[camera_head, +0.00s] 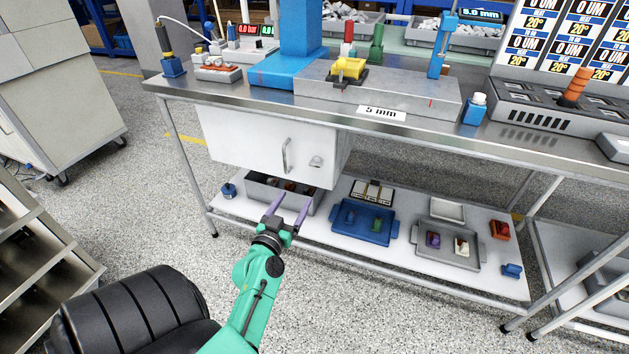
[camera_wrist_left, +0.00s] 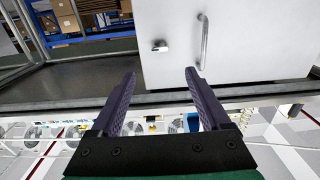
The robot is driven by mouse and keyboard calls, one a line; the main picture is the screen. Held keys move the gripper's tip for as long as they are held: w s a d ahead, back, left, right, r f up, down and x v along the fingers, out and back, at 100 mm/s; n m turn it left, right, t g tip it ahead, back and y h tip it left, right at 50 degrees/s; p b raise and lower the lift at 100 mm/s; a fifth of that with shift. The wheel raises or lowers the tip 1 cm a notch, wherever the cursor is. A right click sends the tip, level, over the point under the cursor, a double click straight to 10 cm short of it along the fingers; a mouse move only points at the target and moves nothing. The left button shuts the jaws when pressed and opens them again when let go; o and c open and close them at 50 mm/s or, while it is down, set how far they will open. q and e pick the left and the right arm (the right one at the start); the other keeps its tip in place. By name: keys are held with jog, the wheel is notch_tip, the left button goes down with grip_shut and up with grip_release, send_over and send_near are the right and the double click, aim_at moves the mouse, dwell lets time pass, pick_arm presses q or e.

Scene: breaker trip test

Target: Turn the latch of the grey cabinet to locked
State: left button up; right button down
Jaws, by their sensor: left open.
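The light grey cabinet (camera_head: 245,140) hangs under the tabletop, its front closed. Its small metal latch (camera_head: 316,161) is on the right part of the front, right of the vertical bar handle (camera_head: 286,155). My left gripper (camera_head: 288,208) is open and empty, below and in front of the cabinet, apart from it. In the left wrist view, the latch (camera_wrist_left: 160,46) lies beyond the gap between the purple fingers (camera_wrist_left: 160,75), with the handle (camera_wrist_left: 204,42) to its right. The latch is too small to tell if it is locked. My right gripper is in neither view.
The lower shelf (camera_head: 335,222) holds a grey bin (camera_head: 255,192), a blue tray (camera_head: 360,224) and a grey tray (camera_head: 450,255) with small parts. The tabletop (camera_head: 240,100) with its fixtures overhangs the cabinet. Table legs (camera_head: 185,170) stand at the sides. The floor in front is clear.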

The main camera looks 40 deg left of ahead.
aim_at(314, 166)
pick_arm(q)
jog(key=x, duration=1.4)
jog(key=shift+w+a+r, duration=0.15)
jog(key=shift+w+r, duration=0.05)
jog(key=shift+w, duration=0.05)
grip_shut()
